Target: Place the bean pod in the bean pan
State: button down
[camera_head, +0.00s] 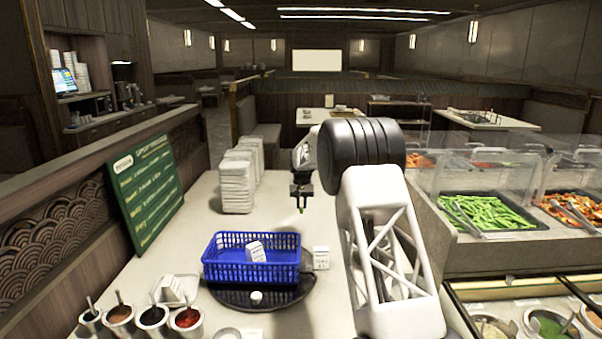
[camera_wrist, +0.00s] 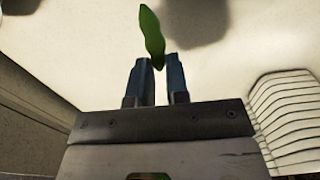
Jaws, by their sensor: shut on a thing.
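A green bean pod (camera_wrist: 151,36) is held between the fingertips of my gripper (camera_wrist: 160,68) in the wrist view, sticking out past them. In the head view my gripper (camera_head: 301,197) hangs above the pale counter, behind the blue basket, with a small bit of the green pod (camera_head: 301,210) showing below it. The bean pan (camera_head: 541,226), a dark tray heaped with green beans (camera_head: 487,213), sits behind a clear guard on the right, well apart from my gripper.
A blue basket (camera_head: 250,272) stands on a dark round tray (camera_head: 240,302). White stacked containers (camera_head: 237,182) stand behind it. Sauce cups (camera_head: 152,318) line the front left. A pan of orange food (camera_head: 580,208) is right of the beans. Clear guards (camera_head: 455,165) edge the food bar.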

jog(key=s+d+r, duration=0.4)
jog(key=s+d, duration=0.7)
jog(key=d, duration=0.1)
jog(key=s+d+r, duration=0.5)
jog(key=s+d, duration=0.7)
jog(key=d, duration=0.1)
jog(key=shift+r, duration=0.15)
jog(key=shift+s, duration=0.1)
jog(key=shift+a, duration=0.1)
dwell(0.8)
jog(key=w+a+f, duration=0.2)
jog(key=w+a, duration=0.5)
jog(key=a, duration=0.5)
jog(key=w+a+f, duration=0.1)
jog(key=w+a, duration=0.6)
jog(key=a, duration=0.6)
jog(key=w+a+f, duration=0.2)
jog(key=w+a, duration=0.5)
jog(key=a, duration=0.5)
jog(key=shift+w+a+f, duration=0.15)
jog(key=shift+a+f, duration=0.15)
jog(key=shift+a, duration=0.1)
